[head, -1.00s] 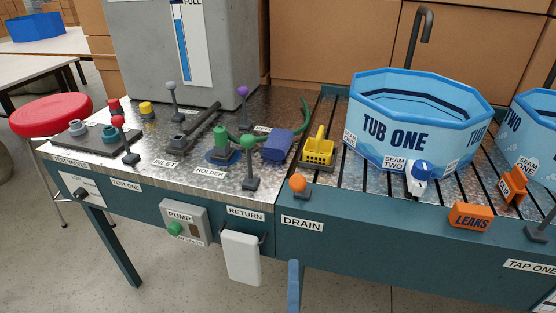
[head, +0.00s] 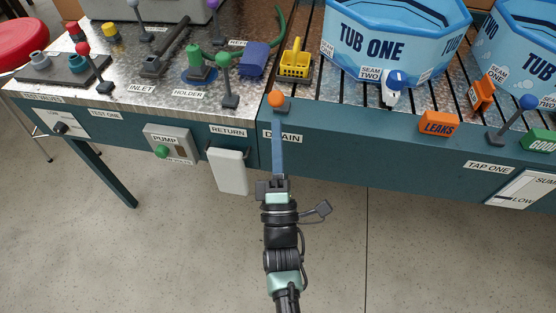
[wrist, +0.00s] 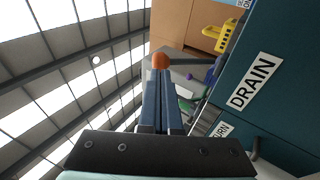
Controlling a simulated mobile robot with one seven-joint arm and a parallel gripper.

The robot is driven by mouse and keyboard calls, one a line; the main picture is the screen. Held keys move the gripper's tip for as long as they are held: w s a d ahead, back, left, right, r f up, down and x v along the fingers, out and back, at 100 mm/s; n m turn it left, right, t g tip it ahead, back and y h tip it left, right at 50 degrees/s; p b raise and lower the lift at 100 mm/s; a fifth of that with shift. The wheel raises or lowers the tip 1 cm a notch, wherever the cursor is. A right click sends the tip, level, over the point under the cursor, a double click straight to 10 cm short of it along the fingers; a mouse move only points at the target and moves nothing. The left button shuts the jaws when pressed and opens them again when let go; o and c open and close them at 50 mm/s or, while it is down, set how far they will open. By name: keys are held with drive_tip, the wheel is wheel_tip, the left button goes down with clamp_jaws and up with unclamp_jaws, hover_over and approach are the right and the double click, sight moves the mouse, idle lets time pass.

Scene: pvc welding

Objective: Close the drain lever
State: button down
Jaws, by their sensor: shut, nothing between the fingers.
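The drain lever has an orange ball knob (head: 277,99) on a short dark base at the bench's front edge, just above the DRAIN label (head: 283,137). In the wrist view the orange knob (wrist: 160,61) shows just beyond my fingertips. My gripper (head: 276,124) has long blue fingers that are shut and empty, pointing up at the knob from in front of the bench. The fingertips are just below the knob in the head view; I cannot tell whether they touch it. The lever's stem is mostly hidden.
A yellow caddy (head: 295,63) stands behind the lever. Tub one (head: 390,45) with a blue-handled tap (head: 393,88) is to the right, near the orange LEAKS block (head: 438,123). A white RETURN container (head: 229,170) hangs at left. The floor in front is clear.

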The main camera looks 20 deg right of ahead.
sight(279, 100)
drive_tip(key=shift+x, duration=1.15)
drive_tip(key=shift+r+p, duration=0.15)
drive_tip(key=shift+p, duration=0.15)
